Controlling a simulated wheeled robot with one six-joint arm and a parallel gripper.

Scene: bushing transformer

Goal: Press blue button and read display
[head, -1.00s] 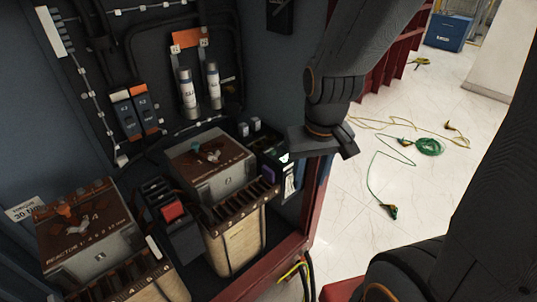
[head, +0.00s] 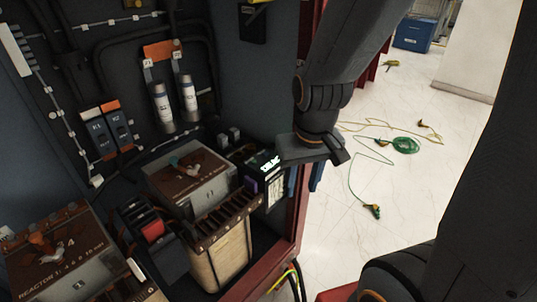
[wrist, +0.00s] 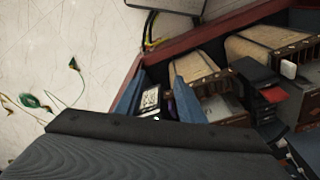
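A small black device with a lit display (head: 271,172) stands at the right end of the row of equipment in the cabinet. The display's pale characters are too small to read surely. In the wrist view the display (wrist: 150,98) shows as a pale panel between my two blue fingers. My gripper (wrist: 155,92) is open, with nothing between its fingertips that I can see held. In the head view my gripper (head: 305,178) is beside the device, on its right. A purple block (head: 250,184) is left of the display. I cannot make out a blue button; it may be hidden.
A transformer with a brown top (head: 190,165) stands left of the device, with another reactor (head: 60,245) at the lower left. The cabinet's red frame edge (head: 270,262) runs in front. Green and yellow cables (head: 403,145) lie on the open floor at right.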

